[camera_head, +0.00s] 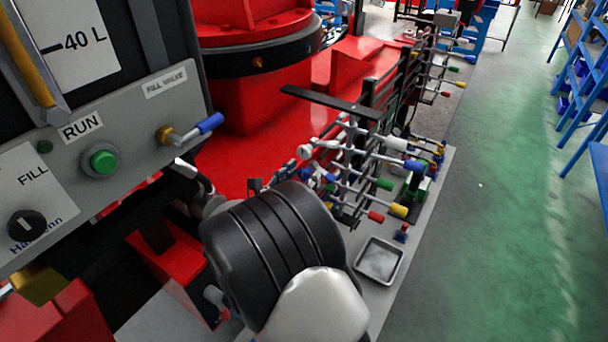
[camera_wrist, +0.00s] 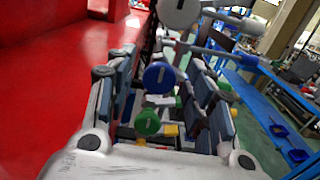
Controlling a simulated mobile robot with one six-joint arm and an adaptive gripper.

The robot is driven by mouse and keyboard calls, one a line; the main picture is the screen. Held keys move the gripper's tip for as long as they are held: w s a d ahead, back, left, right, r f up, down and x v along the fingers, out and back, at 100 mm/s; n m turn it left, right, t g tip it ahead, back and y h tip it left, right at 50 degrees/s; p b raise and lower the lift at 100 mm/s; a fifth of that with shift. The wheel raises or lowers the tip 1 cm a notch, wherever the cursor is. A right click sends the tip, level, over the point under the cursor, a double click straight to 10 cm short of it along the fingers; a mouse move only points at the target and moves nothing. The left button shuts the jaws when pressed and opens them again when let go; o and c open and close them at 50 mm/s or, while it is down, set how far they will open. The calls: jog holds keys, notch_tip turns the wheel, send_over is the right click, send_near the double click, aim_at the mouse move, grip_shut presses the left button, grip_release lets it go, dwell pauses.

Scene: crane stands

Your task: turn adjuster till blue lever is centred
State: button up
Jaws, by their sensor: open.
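My gripper (camera_wrist: 163,68) is open in the wrist view, with one finger on each side of a blue round knob (camera_wrist: 159,76). A green knob (camera_wrist: 147,122) shows below it, also between the fingers. I cannot tell whether a finger touches either knob. In the head view, a blue-ended lever (camera_head: 414,165) sticks out of the near lever bank, above green, yellow and red ends. Another blue-ended lever (camera_head: 209,123) is on the grey panel under the "FILL VALVE" label. I cannot tell which part is the adjuster. My arm hides part of the bank, and my gripper is not clear in the head view.
The grey panel (camera_head: 130,118) with a green RUN button stands at the left. A red crane body (camera_head: 262,105) lies behind the levers. A small tray (camera_head: 380,261) is on the grey base. A green floor (camera_head: 505,220) is clear at the right, before blue shelves (camera_head: 578,75).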

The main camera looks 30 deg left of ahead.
jog(key=shift+w, duration=0.85)
jog(key=shift+c, duration=0.3)
jog(key=c, duration=1)
